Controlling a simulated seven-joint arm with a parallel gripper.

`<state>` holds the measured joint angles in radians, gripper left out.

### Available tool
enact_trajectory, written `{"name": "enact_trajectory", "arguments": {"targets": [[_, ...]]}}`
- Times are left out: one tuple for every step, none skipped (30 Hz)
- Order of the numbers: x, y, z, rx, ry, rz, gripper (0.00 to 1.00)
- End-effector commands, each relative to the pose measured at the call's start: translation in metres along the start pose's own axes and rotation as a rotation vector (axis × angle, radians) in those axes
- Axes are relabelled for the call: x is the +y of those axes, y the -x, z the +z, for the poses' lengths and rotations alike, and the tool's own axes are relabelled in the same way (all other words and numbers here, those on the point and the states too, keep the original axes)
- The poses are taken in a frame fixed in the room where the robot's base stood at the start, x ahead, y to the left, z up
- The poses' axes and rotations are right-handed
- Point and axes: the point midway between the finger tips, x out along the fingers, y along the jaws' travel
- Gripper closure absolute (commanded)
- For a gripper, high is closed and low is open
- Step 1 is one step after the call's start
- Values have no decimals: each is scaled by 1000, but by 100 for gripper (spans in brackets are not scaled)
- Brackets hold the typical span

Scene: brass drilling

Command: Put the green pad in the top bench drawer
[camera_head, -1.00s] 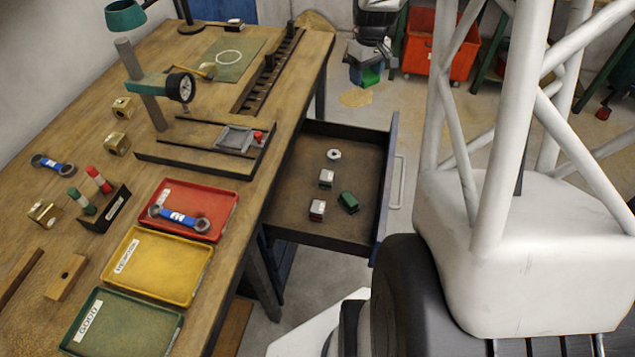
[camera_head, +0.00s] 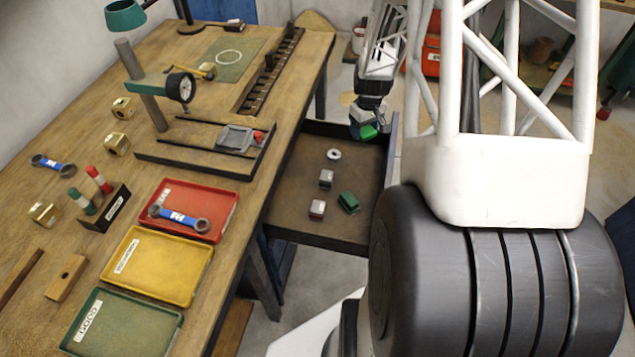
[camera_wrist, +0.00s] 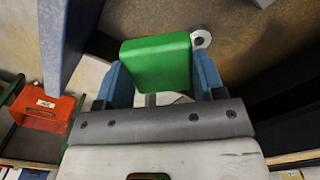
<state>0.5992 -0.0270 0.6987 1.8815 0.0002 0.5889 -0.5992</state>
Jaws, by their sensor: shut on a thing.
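The green pad (camera_wrist: 158,62) is held between the two blue fingers of my gripper (camera_wrist: 165,80) in the wrist view. In the head view my gripper (camera_head: 369,130) and the pad (camera_head: 368,132) are at the far right corner of the open top bench drawer (camera_head: 300,226), near its front wall. The pad appears above the drawer; the wrist view shows the drawer floor (camera_wrist: 270,40) beyond it. The drawer is pulled out from the bench's right side. The pad's underside is hidden.
The drawer's far part looks clear. Red (camera_head: 222,197), yellow (camera_head: 190,291) and green (camera_head: 165,342) trays stand on the bench (camera_head: 85,240).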

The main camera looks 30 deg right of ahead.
Motion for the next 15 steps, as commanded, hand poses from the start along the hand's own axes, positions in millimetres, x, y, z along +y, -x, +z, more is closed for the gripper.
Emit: {"name": "enact_trajectory", "arguments": {"targets": [[0, -9, 0, -2, 0, -1, 61], [0, -14, 0, -1, 0, -1, 61], [0, -18, 0, -1, 0, -1, 61], [0, -22, 0, -1, 0, 0, 61], [0, -24, 0, -1, 0, 0, 61], [0, -27, 0, -1, 0, 0, 61], [0, -28, 0, 0, 0, 0, 61], [0, -29, 0, 0, 0, 0, 61], [0, -30, 0, 0, 0, 0, 61], [0, -30, 0, 0, 0, 0, 61], [0, -30, 0, 0, 0, 0, 61], [0, -30, 0, 0, 0, 0, 61], [0, -30, 0, 0, 0, 0, 61], [0, -30, 0, 0, 0, 0, 61], [0, -30, 0, 0, 0, 0, 61]]}}
